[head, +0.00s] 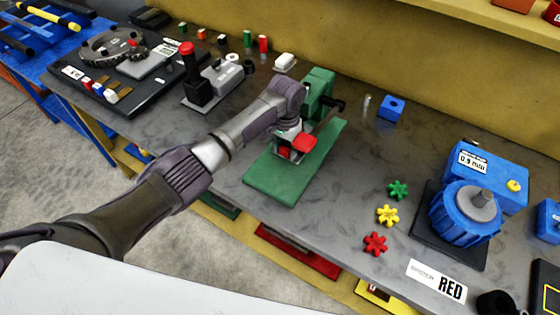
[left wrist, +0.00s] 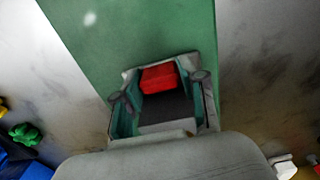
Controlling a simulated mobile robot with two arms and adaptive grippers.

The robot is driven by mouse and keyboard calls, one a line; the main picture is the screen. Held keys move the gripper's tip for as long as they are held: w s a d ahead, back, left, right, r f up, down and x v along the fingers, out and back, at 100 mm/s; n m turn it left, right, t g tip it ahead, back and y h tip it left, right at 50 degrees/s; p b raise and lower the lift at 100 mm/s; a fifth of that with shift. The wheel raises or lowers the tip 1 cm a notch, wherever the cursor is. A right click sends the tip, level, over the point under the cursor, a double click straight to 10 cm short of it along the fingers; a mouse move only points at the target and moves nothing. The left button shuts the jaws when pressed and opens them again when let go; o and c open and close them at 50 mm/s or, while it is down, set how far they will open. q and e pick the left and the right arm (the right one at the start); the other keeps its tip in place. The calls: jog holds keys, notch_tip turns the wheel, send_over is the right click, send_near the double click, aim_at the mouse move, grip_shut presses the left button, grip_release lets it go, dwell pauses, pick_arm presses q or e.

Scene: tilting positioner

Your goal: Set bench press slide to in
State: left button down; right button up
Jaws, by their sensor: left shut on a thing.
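The green bench press (head: 318,90) stands on the grey bench, with its flat green base plate (head: 277,190) reaching toward the front edge. My left gripper (head: 291,148) is low over this plate, in front of the press column. In the left wrist view, my left gripper (left wrist: 162,92) has its fingers on either side of a block with a red end (left wrist: 158,78) and a dark part. I take this block for the press slide, and the gripper is shut on it. The hand and arm hide part of the press, so how far in the slide sits cannot be told.
A blue block (head: 391,108) stands right of the press. Green, yellow (head: 388,215) and red star-shaped knobs lie further right, near a blue machine (head: 465,213). A grey device with a red-topped black post (head: 196,85) stands to the left. Yellow wall behind.

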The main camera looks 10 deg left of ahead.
pick_arm(q)
jog(key=shift+s, duration=0.15)
jog(key=shift+s+a, duration=0.15)
jog(key=c, duration=1)
grip_release()
jog(key=shift+c, duration=0.2)
jog(key=o, duration=0.4)
jog(key=shift+r, duration=0.25)
notch_tip(320, 180, up, 12)
jog(key=shift+f, duration=0.2)
pick_arm(e)
jog(key=shift+s+d+r, duration=0.1)
jog(key=shift+s, duration=0.2)
